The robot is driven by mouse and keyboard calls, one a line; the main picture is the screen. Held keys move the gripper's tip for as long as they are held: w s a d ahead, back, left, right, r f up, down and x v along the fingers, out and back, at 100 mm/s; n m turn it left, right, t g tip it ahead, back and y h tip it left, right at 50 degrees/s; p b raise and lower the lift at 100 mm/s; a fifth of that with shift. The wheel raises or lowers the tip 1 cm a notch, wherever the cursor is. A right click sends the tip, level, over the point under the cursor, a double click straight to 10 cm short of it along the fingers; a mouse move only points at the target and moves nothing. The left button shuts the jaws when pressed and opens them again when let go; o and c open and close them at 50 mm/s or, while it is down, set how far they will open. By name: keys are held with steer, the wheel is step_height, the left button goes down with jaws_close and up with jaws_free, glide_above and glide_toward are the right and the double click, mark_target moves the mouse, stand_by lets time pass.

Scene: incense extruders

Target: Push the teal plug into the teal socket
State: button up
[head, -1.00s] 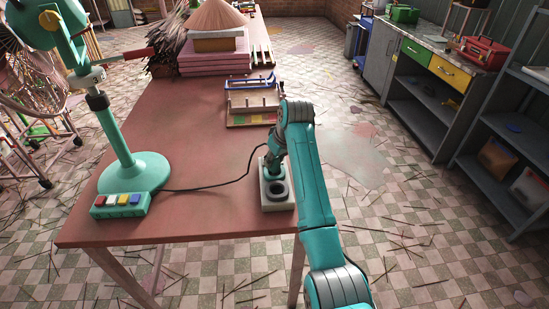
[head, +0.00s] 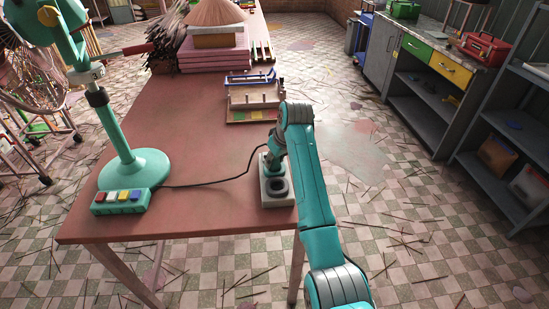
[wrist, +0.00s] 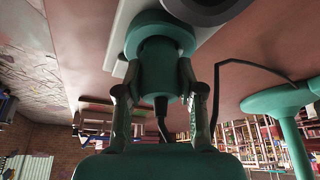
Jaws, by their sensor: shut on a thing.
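My gripper (wrist: 160,82) is shut on the teal plug (wrist: 165,68), one finger on each side of its body. The plug's black cable leaves it on the gripper side. A wider teal ring, the teal socket (wrist: 155,32), lies at the plug's far end on the pale block. Plug and socket look lined up and touching; how deep the plug sits is hard to tell. In the head view my gripper (head: 273,160) is over the back position of the socket block (head: 277,204), mostly hiding the teal socket and plug.
A dark round socket (head: 277,187) is just in front on the same block. The cable (head: 215,184) runs left to a button box (head: 122,201) beside a teal stand (head: 135,172). A wooden rack (head: 252,97) stands behind. The table's right edge is close to the block.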

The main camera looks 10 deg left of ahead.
steer(key=shift+f, duration=0.15)
steer(key=o, duration=1.2)
steer(key=shift+v, duration=5.95)
